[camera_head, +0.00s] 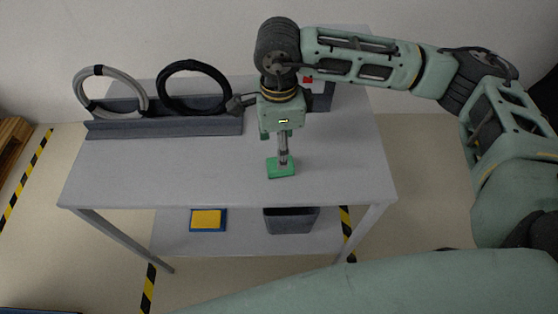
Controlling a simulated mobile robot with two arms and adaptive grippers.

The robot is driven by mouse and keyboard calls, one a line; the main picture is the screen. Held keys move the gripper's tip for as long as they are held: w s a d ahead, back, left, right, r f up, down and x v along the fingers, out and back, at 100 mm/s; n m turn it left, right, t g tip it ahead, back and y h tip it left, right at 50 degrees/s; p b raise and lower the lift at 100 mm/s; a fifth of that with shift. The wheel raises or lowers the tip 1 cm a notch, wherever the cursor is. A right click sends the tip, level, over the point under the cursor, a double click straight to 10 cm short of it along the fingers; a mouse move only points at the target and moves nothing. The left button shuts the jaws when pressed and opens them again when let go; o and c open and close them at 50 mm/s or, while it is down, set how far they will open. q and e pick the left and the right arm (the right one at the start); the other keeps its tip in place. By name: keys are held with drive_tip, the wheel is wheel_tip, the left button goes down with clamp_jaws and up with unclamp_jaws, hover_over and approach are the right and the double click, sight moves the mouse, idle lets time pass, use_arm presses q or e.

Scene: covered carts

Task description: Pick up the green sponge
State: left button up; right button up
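The green sponge (273,171) lies flat on the grey table top (180,175), near the middle of its front half. My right gripper (283,161), on the arm coming in from the right, points straight down at the sponge. Its fingertips reach the sponge and cover part of it. The fingers show as one narrow shape, so I cannot tell whether they are open or closed on it. My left gripper is not in view.
A grey rack (165,126) holding a grey hose ring (78,88) and a black one (160,90) stands at the back left. A red item (308,79) is behind my arm. A yellow-and-blue item (207,220) and a dark bin (290,224) are on the lower shelf.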

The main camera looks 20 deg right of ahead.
drive_tip(key=f+p, duration=0.1)
drive_tip(key=f, duration=0.2)
drive_tip(key=f+p, duration=0.1)
drive_tip(key=f, duration=0.2)
drive_tip(key=shift+d+f, duration=0.2)
drive_tip(key=shift+f, duration=0.35)
drive_tip(key=shift+c, duration=0.4)
drive_tip(key=c, duration=0.8)
drive_tip(key=shift+c, duration=0.2)
drive_tip(key=shift+r, duration=0.15)
